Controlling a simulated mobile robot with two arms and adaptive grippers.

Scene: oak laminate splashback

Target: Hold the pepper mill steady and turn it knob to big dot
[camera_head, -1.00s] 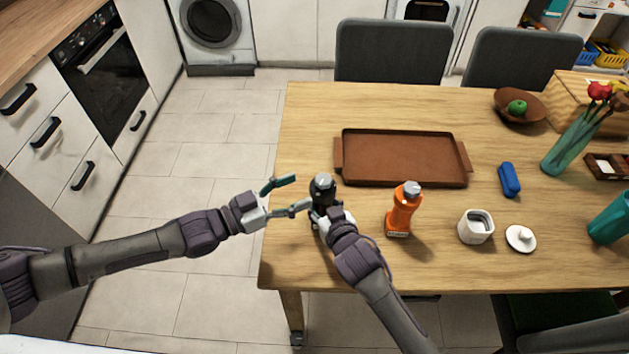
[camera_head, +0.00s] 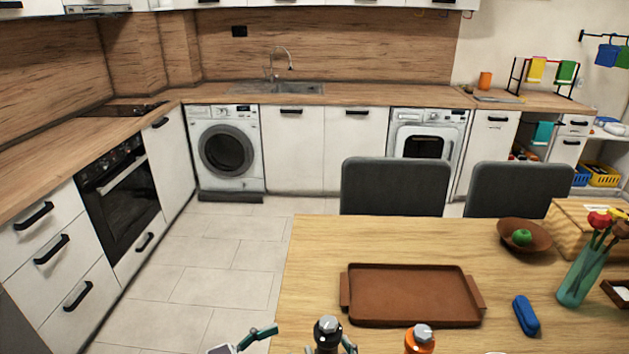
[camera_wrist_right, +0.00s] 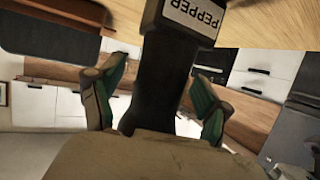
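The dark pepper mill (camera_head: 328,333) with a silvery knob stands upright at the near edge of the table, its lower part cut off by the head view. In the right wrist view the black mill body (camera_wrist_right: 165,75) and its upside-down PEPPER label show. One finger shows, splayed outward; the other is below the frame. The knob's dots cannot be made out.
An orange bottle (camera_head: 420,340) stands close right of the mill. A brown tray (camera_head: 412,318) lies behind them. A blue object (camera_head: 525,316), a bowl (camera_head: 540,240) with a green fruit and a flower vase (camera_head: 577,282) are further right. Left of the table is open floor.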

